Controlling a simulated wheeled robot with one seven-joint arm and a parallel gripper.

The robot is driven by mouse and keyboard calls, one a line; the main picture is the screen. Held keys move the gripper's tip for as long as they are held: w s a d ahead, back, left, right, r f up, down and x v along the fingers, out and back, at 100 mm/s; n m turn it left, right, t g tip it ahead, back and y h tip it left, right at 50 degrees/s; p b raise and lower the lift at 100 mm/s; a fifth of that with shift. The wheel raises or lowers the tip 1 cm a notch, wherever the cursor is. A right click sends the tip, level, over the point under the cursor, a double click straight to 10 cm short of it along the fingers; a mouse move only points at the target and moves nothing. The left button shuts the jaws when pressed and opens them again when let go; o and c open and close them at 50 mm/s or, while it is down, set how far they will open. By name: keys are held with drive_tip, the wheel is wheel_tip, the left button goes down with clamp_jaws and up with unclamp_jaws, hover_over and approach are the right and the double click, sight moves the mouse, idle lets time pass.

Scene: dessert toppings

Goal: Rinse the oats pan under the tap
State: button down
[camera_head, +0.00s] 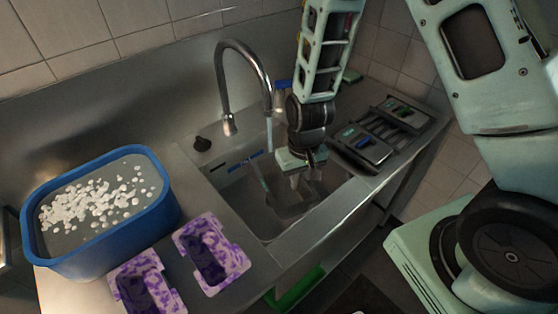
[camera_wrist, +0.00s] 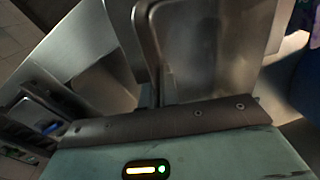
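My gripper (camera_head: 304,183) points down into the metal sink (camera_head: 238,200), below and to the right of the tap (camera_head: 243,52). A thin stream of water (camera_head: 269,133) falls from the spout to the left of my gripper. A grey metal shape, which looks like the pan (camera_head: 288,205), is tilted in the basin just below my fingers. In the wrist view, a metal wall with a rounded rim (camera_wrist: 215,45) stands close beyond my palm. The fingers are dark and hard to separate from the metal, so their grip cannot be made out. No oats show in the sink.
A blue tub (camera_head: 105,248) with white pieces in it stands at the left on the counter. Two purple-and-white moulds (camera_head: 238,258) (camera_head: 172,298) lie beside it. A dark tray (camera_head: 366,152) with compartments is right of the sink. A tiled wall rises behind.

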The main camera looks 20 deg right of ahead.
drive_tip(key=shift+s+a+r+p, duration=0.2)
drive_tip(key=shift+s+r+p, duration=0.15)
drive_tip(key=shift+s+r, duration=0.3)
drive_tip(key=shift+s+a+r+p, duration=0.2)
drive_tip(key=shift+s+r+p, duration=0.15)
drive_tip(key=shift+s+r, duration=0.25)
drive_tip(key=shift+s+a+r+p, duration=0.2)
drive_tip(key=shift+s+r+p, duration=0.25)
drive_tip(key=shift+s, duration=0.3)
